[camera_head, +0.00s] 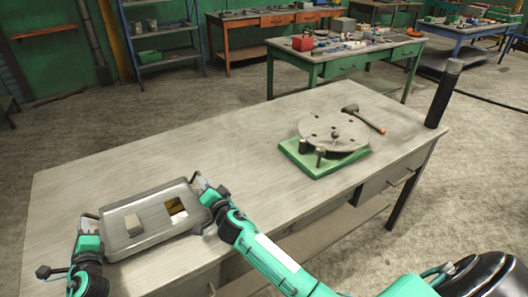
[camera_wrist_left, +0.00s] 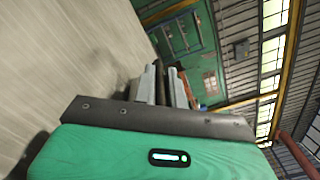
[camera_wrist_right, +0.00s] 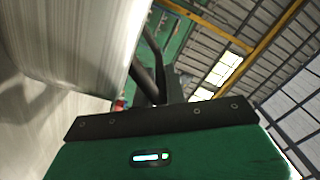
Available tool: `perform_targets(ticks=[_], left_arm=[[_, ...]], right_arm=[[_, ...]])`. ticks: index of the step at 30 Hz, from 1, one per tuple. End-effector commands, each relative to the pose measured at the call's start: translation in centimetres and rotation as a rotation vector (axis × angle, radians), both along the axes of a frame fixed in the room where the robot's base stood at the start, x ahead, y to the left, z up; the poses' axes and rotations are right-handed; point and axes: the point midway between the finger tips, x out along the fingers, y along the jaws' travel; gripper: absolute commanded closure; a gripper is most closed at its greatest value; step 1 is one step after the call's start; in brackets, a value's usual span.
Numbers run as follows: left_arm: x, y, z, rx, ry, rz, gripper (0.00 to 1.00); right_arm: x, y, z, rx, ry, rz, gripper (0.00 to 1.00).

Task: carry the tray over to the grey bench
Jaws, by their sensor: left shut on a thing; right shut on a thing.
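The grey metal tray (camera_head: 155,217) is over the left end of the near bench (camera_head: 235,140), which has a worn grey-beige top. I cannot tell whether it touches the top. In it are a pale block (camera_head: 133,224) and a dark and yellowish square piece (camera_head: 176,208). My left gripper (camera_head: 90,219) is shut at the tray's left end. My right gripper (camera_head: 202,186) is shut at its right end. In the right wrist view the tray's side (camera_wrist_right: 75,45) fills the upper left. In the left wrist view the fingers (camera_wrist_left: 163,85) are close together; their grip is partly hidden.
On the near bench's right stand a round metal plate (camera_head: 335,130) on a green base (camera_head: 310,162), a hammer (camera_head: 365,119) and a dark post (camera_head: 443,95). The bench's middle is clear. Behind are a cluttered green bench (camera_head: 345,65), a blue table (camera_head: 468,30) and shelves (camera_head: 160,30).

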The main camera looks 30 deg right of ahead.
Motion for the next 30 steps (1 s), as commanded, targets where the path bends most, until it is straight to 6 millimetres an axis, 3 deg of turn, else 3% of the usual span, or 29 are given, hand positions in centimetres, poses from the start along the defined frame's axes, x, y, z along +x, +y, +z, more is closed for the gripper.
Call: perform_targets(ticks=[8,9,12,23,30], left_arm=[[-0.1,-0.7,-1.2,-0.006,-0.005,-0.013,1.00],[-0.1,-0.7,-1.2,-0.005,-0.002,-0.012,0.83],[-0.1,-0.6,-1.2,-0.004,-0.001,-0.011,0.66],[-0.5,-0.2,-1.3,-0.001,0.001,-0.003,0.66],[-4.1,-0.3,-1.3,-0.001,0.001,-0.004,0.66]], right_arm=[[0.0,0.7,-1.1,0.006,-0.006,0.012,1.00],[-0.1,0.6,-1.2,0.006,-0.003,0.012,0.83],[-0.1,0.6,-1.1,0.005,-0.002,0.010,0.65],[0.0,0.2,-1.2,0.001,0.000,0.003,0.65],[0.0,0.1,-1.2,0.001,0.000,0.001,0.65]])
